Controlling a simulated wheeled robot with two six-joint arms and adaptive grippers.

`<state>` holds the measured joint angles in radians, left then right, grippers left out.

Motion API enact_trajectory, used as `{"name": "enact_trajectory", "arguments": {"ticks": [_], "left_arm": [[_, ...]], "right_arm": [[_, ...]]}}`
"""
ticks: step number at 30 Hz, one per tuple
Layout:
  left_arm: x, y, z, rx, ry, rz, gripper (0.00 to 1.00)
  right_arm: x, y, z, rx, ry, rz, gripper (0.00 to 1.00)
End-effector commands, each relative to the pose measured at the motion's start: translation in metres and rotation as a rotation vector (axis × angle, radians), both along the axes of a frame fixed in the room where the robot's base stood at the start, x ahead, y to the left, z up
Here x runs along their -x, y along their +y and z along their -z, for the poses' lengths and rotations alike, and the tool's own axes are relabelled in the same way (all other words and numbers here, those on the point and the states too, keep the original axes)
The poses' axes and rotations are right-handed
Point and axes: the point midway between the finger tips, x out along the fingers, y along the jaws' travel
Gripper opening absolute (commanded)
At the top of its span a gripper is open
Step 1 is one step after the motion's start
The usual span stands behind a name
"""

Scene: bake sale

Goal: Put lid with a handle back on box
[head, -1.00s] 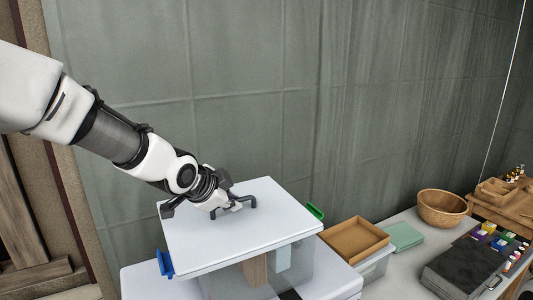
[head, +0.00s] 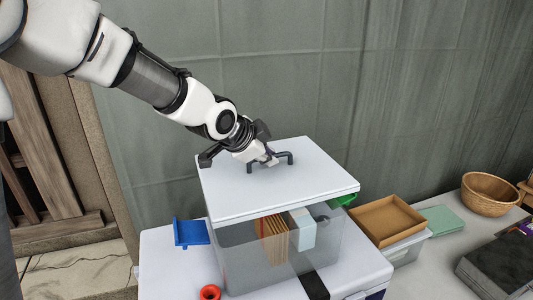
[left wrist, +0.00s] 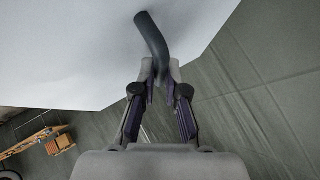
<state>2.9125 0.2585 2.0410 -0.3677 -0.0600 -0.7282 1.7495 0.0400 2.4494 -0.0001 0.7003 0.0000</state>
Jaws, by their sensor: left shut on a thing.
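The white lid (head: 285,188) has a dark bar handle (head: 291,157) on top. My left gripper (head: 268,160) is shut on the handle, which shows between its fingers in the left wrist view (left wrist: 150,38). The lid is roughly level over the clear box (head: 235,262); I cannot tell whether it touches the rim all round. Brown folders (head: 272,238) and a pale blue block (head: 302,230) show inside the box. My right gripper is not in view.
The box stands on a white surface (head: 165,265) with a red ring (head: 209,293) at its front. A grey curtain hangs behind.

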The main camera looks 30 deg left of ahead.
Motion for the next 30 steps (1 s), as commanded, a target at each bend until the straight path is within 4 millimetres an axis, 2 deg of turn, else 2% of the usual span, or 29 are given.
{"name": "enact_trajectory", "arguments": {"ticks": [1,3,9,30], "left_arm": [[0.000,0.000,0.012,0.000,-0.001,0.000,0.00],[0.000,0.000,0.021,0.000,-0.001,0.000,0.00],[0.000,0.000,0.036,0.001,-0.001,-0.001,0.00],[-0.002,0.000,0.035,0.001,-0.001,-0.001,0.00]], "right_arm": [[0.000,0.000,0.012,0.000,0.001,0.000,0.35],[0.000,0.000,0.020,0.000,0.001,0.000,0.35],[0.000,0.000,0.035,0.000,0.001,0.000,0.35],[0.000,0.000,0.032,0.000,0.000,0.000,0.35]]}}
